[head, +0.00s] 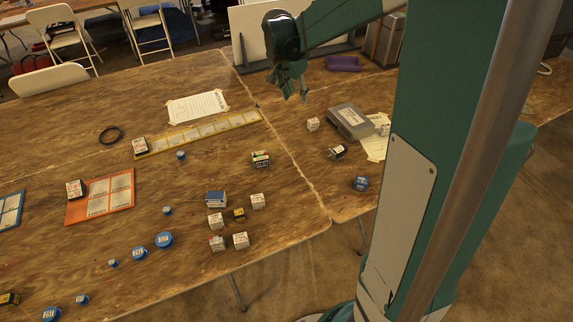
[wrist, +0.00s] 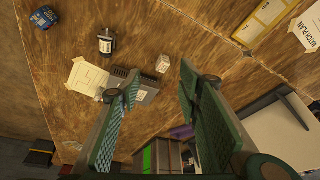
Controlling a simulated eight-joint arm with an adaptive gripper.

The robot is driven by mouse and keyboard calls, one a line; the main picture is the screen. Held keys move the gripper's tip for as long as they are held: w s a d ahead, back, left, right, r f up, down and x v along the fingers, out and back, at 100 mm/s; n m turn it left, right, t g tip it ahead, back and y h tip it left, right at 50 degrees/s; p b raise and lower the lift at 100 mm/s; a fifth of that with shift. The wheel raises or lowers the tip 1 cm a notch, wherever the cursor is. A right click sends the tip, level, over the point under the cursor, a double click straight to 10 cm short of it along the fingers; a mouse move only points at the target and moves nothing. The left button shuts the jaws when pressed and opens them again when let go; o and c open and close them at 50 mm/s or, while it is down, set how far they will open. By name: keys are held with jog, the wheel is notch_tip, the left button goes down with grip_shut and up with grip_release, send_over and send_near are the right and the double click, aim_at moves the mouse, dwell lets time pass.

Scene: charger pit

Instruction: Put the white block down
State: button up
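A small white block (head: 312,124) with dark print sits on the wooden table, left of a grey box (head: 350,121). In the wrist view the white block (wrist: 163,63) lies beyond the gap between my fingertips, apart from them. My gripper (head: 294,94) is above the table, up and to the left of that block in the head view. In the wrist view its fingers (wrist: 158,82) are spread, with nothing held between them. Several similar white blocks, one of them at the front (head: 240,240), stand near the table's front edge.
A black cylinder (head: 337,152) and a blue item (head: 361,183) are near the grey box. A yellow strip (head: 205,132), an orange tray (head: 100,197) and several blue round pieces (head: 164,240) lie to the left. A white board (head: 262,35) stands behind. Bare wood surrounds the block's left side.

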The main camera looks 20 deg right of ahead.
jog(key=s+a+r+n+t, duration=0.1)
jog(key=s+a+r+n, duration=0.2)
jog(key=s+a+r, duration=0.4)
jog(key=s+a+n+t+y, duration=0.1)
jog(key=s+a+n, duration=0.2)
jog(key=s, duration=0.6)
jog(key=s+a+f+n+t+y, duration=0.1)
jog(key=s+a+n, duration=0.2)
jog(key=s, duration=0.6)
jog(key=s+a+n+t+y, duration=0.1)
jog(key=s+a+n+t, duration=0.1)
jog(key=s+a, duration=0.4)
jog(key=s+n, duration=0.1)
jog(key=s, duration=0.1)
jog(key=shift+s+a+f+n+y, duration=0.25)
jog(key=shift+s+a+n+y, duration=0.05)
jog(key=shift+s+a+n, duration=0.1)
